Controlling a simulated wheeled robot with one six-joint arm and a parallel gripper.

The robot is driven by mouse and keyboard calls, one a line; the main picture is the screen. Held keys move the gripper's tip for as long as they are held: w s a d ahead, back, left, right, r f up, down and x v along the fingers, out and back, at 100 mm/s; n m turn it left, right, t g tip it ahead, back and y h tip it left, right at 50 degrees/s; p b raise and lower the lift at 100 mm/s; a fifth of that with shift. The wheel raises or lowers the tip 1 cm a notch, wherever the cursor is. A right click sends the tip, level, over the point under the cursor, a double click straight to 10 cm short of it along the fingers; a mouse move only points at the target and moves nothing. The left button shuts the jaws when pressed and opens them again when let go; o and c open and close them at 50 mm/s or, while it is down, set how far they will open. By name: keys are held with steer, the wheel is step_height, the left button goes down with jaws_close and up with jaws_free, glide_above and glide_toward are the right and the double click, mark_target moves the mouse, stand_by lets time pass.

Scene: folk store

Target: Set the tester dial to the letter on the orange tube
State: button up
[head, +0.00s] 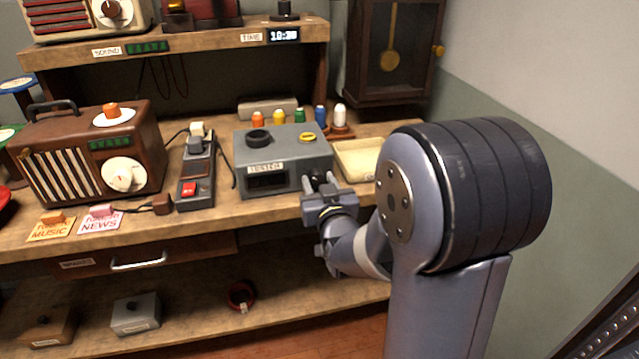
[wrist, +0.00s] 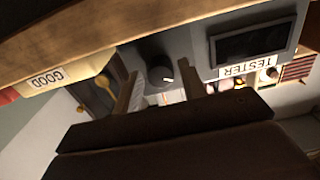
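The grey tester box (head: 290,160) stands on the bench. Its front dial (head: 319,176) is a dark knob, and it also shows in the wrist view (wrist: 158,72) on the tester's face. My gripper (head: 318,188) is in front of the dial. In the wrist view my gripper (wrist: 160,82) has its two fingers apart, with the dial between and just beyond them; I cannot tell if they touch it. The orange tube (head: 258,119) stands at the left end of a row of coloured tubes behind the tester. No letter on it is readable.
A cream tray (head: 357,174) sits right of the tester, and its GOOD label shows in the wrist view (wrist: 45,79). A device with a red button (head: 190,188) and a brown radio (head: 90,155) stand to the left. A shelf (head: 180,42) overhangs the back.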

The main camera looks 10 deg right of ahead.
steer(key=c, duration=0.7)
